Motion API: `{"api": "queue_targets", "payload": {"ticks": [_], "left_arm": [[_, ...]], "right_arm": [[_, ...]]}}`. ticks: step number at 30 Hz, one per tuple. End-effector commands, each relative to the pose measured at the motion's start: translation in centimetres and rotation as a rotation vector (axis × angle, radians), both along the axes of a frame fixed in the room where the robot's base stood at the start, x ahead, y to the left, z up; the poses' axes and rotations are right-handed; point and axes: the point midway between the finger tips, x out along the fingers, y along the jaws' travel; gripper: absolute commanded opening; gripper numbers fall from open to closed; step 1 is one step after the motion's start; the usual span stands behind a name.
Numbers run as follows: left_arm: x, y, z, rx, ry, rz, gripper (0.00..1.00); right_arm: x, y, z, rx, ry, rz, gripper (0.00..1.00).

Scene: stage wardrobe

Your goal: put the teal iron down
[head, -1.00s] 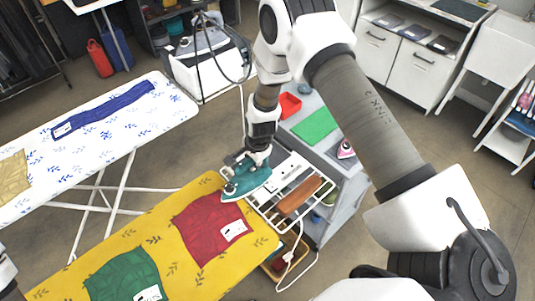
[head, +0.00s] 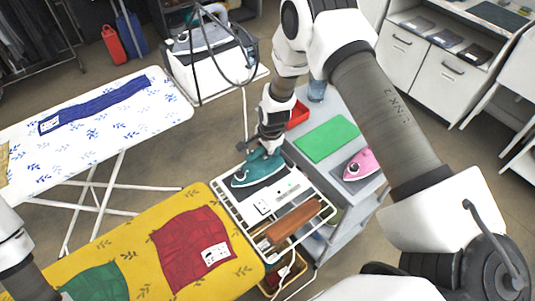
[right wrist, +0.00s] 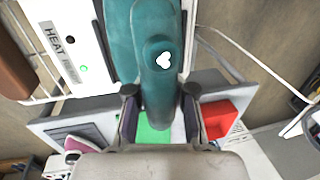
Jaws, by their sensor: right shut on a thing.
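The teal iron (head: 258,171) is at the far left part of the white wire iron rest (head: 232,207), at the end of the yellow ironing board. Its nose points left in the head view. I cannot tell whether its sole touches the rest. My right gripper (head: 266,150) is shut on the iron's handle from above. In the right wrist view the fingers (right wrist: 160,100) grip both sides of the teal handle (right wrist: 157,28). The sole is hidden there. Of my left arm only a link shows at the lower left; its gripper is out of view.
A brown wooden bar (head: 297,222) lies along the rest's near side. Behind, a grey cart holds a green mat (head: 327,139), a red tray (head: 297,115) and a pink iron (head: 360,164). A red garment (head: 190,248) lies on the yellow board (head: 142,245).

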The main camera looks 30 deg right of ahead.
Motion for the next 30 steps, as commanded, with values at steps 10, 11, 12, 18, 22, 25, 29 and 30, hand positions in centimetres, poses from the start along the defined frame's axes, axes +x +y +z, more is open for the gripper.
{"api": "queue_targets", "payload": {"ticks": [10,11,12,18,22,25,29,30], "left_arm": [[0.05,-0.01,-0.88,0.000,-0.001,-0.001,0.57],[0.04,-0.01,-0.95,0.000,-0.001,-0.001,0.57],[0.03,-0.01,-0.85,0.000,-0.001,-0.001,0.57],[0.03,-0.01,-0.84,0.000,-0.001,-0.001,0.57],[0.03,-0.01,-0.84,0.000,-0.001,-0.001,0.57],[0.03,-0.01,-0.84,0.000,-0.001,-0.001,0.57],[0.03,-0.01,-0.74,0.000,-0.001,-0.001,0.57],[0.03,-0.01,-0.54,0.000,-0.001,-0.001,0.57]], "right_arm": [[0.15,-0.07,-0.97,0.000,-0.003,-0.005,0.00],[0.15,-0.07,-1.07,0.000,-0.003,-0.005,0.00],[0.10,-0.07,-0.99,0.000,-0.002,-0.005,0.30],[0.09,-0.07,-0.98,0.000,-0.002,-0.005,0.48],[0.09,-0.07,-0.99,0.000,-0.002,-0.005,0.48],[0.08,-0.07,-0.99,0.000,-0.001,-0.005,0.48],[0.10,-0.08,-0.84,0.000,-0.002,-0.005,0.48],[0.10,-0.07,-0.57,0.000,-0.002,-0.005,0.48]]}}
